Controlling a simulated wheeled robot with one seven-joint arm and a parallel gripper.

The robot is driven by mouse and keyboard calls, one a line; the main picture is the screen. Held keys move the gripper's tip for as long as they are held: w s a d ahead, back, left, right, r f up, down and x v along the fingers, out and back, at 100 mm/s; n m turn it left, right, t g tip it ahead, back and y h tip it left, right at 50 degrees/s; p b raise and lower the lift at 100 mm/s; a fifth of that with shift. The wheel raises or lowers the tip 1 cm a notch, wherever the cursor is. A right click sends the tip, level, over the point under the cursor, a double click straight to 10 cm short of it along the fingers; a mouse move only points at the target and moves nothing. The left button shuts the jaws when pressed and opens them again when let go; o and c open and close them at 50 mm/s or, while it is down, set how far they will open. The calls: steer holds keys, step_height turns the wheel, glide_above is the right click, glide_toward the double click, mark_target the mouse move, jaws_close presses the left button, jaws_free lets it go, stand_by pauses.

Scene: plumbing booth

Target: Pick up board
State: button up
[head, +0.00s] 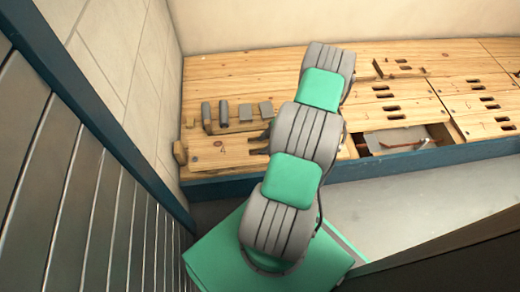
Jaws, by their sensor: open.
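The raised wooden floor is made of pale boards, several with paired dark slots. A loose-looking board (222,155) lies at its front left, beside the wall, with a small dark mark on top. I cannot tell for sure which board the task means. My gripper (261,141) is small and dark, partly hidden behind my arm, just at the right end of this board. It is open with nothing visible between its fingers. Whether it touches the board cannot be told.
Several grey blocks (246,112) stand behind the board. An open gap (398,140) in the floor at right shows a reddish pipe. A small wooden piece (180,152) sits by the left wall. A slatted grey panel (80,170) fills the left; grey ground (420,195) is clear.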

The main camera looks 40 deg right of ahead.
steer(key=shift+f, duration=0.1)
steer(key=shift+c, duration=0.4)
jaws_close()
steer(key=shift+w, duration=0.1)
stand_by(0.8)
